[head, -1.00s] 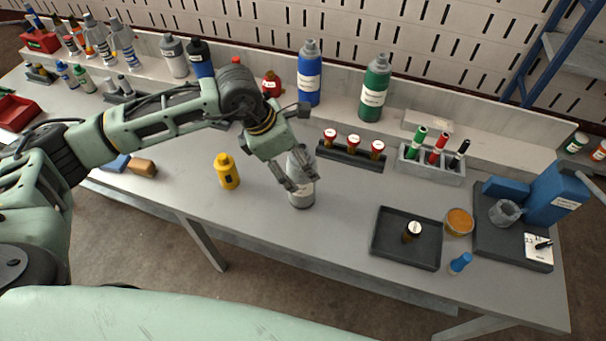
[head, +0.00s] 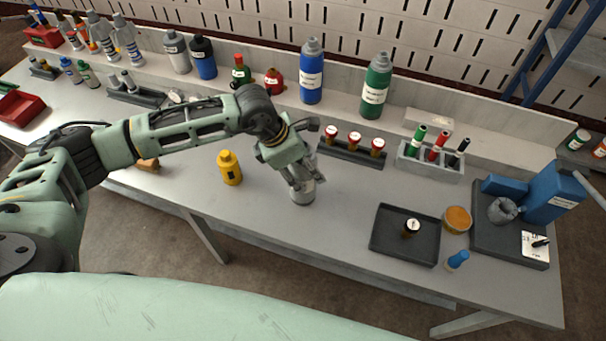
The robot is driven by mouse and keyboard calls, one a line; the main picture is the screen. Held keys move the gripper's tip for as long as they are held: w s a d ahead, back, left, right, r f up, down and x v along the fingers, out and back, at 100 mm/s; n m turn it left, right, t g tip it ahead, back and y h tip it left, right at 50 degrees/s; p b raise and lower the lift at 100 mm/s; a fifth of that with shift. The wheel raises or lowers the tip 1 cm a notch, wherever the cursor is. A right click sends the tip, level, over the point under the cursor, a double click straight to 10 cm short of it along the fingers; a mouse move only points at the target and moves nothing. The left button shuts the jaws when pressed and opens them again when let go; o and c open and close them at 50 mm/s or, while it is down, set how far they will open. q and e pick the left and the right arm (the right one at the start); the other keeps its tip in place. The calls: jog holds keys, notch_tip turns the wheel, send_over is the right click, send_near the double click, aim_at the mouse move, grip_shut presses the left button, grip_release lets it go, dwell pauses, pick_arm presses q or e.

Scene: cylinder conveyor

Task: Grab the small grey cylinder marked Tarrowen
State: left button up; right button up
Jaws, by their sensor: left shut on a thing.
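A small grey cylinder (head: 303,196) stands upright near the middle of the grey table. Its upper part is hidden behind my left gripper (head: 301,181). My left gripper comes down from above with its fingers around the cylinder and is shut on it. Part of a pale label shows on its right side, too small to read. My right gripper is not in view.
A yellow bottle (head: 229,168) stands to the left. A rack with red-capped vials (head: 352,151) is behind on the right. A dark tray (head: 405,236) lies to the right. Tall blue (head: 311,72) and green (head: 374,86) bottles stand on the back shelf.

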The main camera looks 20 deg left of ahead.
pick_arm(q)
jog(key=c, duration=0.9)
jog(key=shift+w+r, duration=0.1)
jog(key=shift+w, duration=0.05)
